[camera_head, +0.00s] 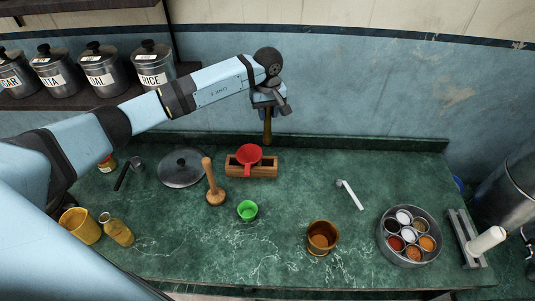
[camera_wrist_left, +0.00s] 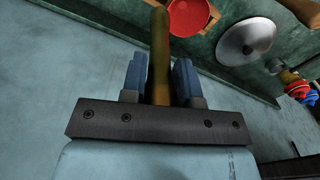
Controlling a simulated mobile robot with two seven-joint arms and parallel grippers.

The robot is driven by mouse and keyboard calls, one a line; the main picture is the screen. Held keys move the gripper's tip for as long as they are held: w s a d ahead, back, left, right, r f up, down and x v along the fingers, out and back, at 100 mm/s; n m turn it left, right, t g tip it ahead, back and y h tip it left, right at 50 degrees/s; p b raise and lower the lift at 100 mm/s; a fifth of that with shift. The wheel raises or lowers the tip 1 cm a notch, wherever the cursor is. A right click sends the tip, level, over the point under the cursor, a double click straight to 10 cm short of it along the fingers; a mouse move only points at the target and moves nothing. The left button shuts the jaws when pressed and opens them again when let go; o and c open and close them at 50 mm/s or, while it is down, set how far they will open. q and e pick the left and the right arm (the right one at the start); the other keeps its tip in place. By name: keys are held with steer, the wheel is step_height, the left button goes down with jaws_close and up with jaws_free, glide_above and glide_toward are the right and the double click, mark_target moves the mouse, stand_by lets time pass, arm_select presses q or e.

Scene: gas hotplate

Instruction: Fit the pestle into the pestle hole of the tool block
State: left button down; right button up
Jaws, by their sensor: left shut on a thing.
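The brass pestle (camera_head: 267,126) is held upright by my left gripper (camera_head: 267,104), its lower end hanging just behind and above the tool block. The left wrist view shows the pestle (camera_wrist_left: 160,50) between the two fingers of my left gripper (camera_wrist_left: 160,82), which are shut on it. The tool block (camera_head: 240,173) is a low wooden block near the back of the counter, with dark openings in its top. Which opening is the pestle hole I cannot tell. My right gripper is out of view.
A wooden masher (camera_head: 210,180) and grey lid (camera_head: 181,168) stand left of the block. A green cup (camera_head: 247,210), brass mortar (camera_head: 322,238), white-headed tool (camera_head: 350,194) and spice tin (camera_head: 381,238) are on the counter. The back wall is close behind my gripper.

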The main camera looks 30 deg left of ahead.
mark_target(268, 136)
arm_select(q)
step_height(268, 136, down, 9)
steer(key=shift+w+f+b, duration=0.1)
steer(key=shift+b, duration=0.4)
steer(key=shift+f+b, duration=0.35)
steer(key=shift+f, duration=0.45)
step_height(268, 136, down, 5)
steer(key=shift+f+b, duration=0.1)
steer(key=shift+b, duration=1.1)
steer(key=shift+f, duration=0.2)
steer(key=c, duration=0.9)
jaws_free()
steer(key=shift+o, duration=0.2)
